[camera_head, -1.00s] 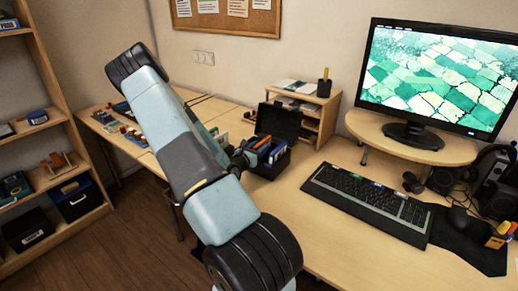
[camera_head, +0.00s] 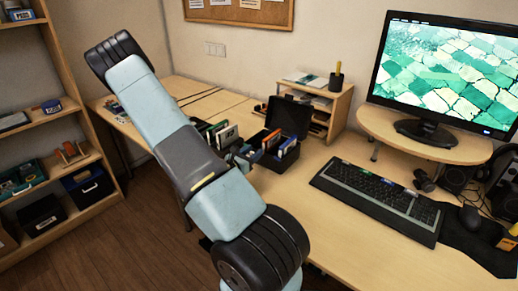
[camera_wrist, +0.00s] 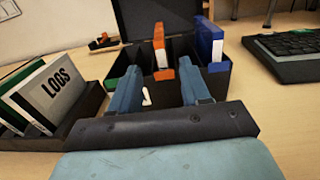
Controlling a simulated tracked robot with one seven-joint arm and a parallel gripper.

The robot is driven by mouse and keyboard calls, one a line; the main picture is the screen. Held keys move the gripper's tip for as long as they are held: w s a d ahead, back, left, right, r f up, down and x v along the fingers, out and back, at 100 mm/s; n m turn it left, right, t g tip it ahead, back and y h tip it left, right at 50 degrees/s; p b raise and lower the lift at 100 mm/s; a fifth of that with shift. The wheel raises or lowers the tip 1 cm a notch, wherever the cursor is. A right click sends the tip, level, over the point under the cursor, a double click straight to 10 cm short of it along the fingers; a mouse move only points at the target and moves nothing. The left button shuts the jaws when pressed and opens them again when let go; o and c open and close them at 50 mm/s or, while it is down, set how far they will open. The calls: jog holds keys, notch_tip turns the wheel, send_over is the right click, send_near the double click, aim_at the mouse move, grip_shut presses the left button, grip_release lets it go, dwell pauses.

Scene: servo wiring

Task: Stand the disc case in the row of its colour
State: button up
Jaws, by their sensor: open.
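A black box (camera_wrist: 222,82) with its lid raised stands on the desk, and it also shows in the head view (camera_head: 266,156). In the head view my arm partly hides the gripper.
A dark rack (camera_wrist: 88,101) left of the box holds a white case marked LOGS (camera_wrist: 50,92) and a green case (camera_wrist: 20,78). A keyboard (camera_head: 378,197) lies right of the box. A wooden shelf unit (camera_head: 338,108) stands behind. The desk between box and keyboard is clear.

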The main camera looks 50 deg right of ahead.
jog(key=s+a+r+m+t+y, duration=0.1)
jog(key=s+a+r+m+y, duration=0.4)
jog(key=a+r, duration=0.6)
jog(key=s+a+r+m+t+y, duration=0.1)
jog(key=s+a+r+m+y, duration=0.3)
jog(key=a+r+m+y, duration=0.3)
jog(key=s+a+r+m+t+y, duration=0.1)
jog(key=s+a+r+m+y, duration=0.4)
jog(key=a+r, duration=1)
jog(key=shift+s+a+m+y, duration=0.35)
jog(key=shift+a+m+y, duration=0.05)
jog(key=shift+a+m, duration=0.8)
jog(key=shift+d, duration=0.15)
